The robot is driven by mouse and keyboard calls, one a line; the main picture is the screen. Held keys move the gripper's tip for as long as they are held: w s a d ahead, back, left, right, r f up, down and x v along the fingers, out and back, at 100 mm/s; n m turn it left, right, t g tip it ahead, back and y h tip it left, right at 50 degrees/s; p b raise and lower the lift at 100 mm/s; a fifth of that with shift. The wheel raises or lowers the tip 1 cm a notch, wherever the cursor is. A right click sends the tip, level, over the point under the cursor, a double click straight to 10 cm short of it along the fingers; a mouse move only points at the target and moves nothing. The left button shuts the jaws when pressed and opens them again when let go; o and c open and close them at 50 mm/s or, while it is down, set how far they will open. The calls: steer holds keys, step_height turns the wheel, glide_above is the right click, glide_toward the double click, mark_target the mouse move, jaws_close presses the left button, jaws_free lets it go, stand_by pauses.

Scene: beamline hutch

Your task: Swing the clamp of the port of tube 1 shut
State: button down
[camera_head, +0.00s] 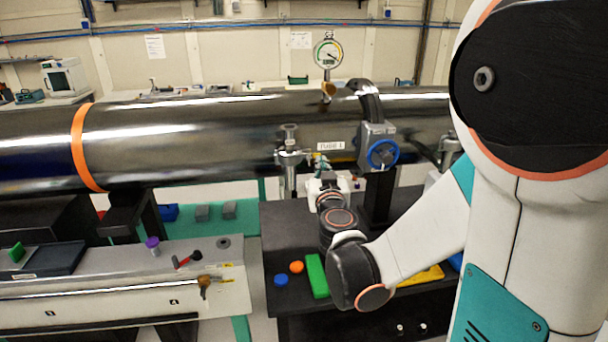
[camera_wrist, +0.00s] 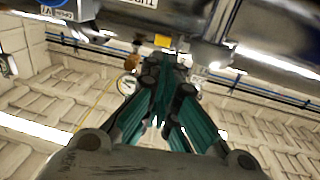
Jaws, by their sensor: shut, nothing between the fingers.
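Tube 1 (camera_head: 230,125) is a long polished steel tube across the head view, with a white name label (camera_head: 331,146) on its side. A metal port fitting (camera_head: 290,155) stands at the tube's front, left of the label. I cannot tell how its clamp stands. My gripper shows in the wrist view (camera_wrist: 168,65), teal fingers brought together, empty, pointing up towards the tube's underside (camera_wrist: 260,25). I cannot tell whether the fingertips touch anything.
A valve with a blue handwheel (camera_head: 383,153) is right of the label. A dial gauge (camera_head: 328,52) stands above the tube. The black bench (camera_head: 283,225) below holds a green block (camera_head: 317,275), a blue disc (camera_head: 281,280) and an orange knob (camera_head: 296,267). A grey rail unit (camera_head: 120,285) is at left.

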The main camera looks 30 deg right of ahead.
mark_target(319, 154)
steer(key=x, duration=0.6)
steer(key=shift+w+d+b, duration=0.15)
steer(key=shift+w+b, duration=0.2)
steer(key=shift+w, duration=0.1)
steer(key=shift+w+d, duration=0.55)
steer(key=shift+w, duration=0.05)
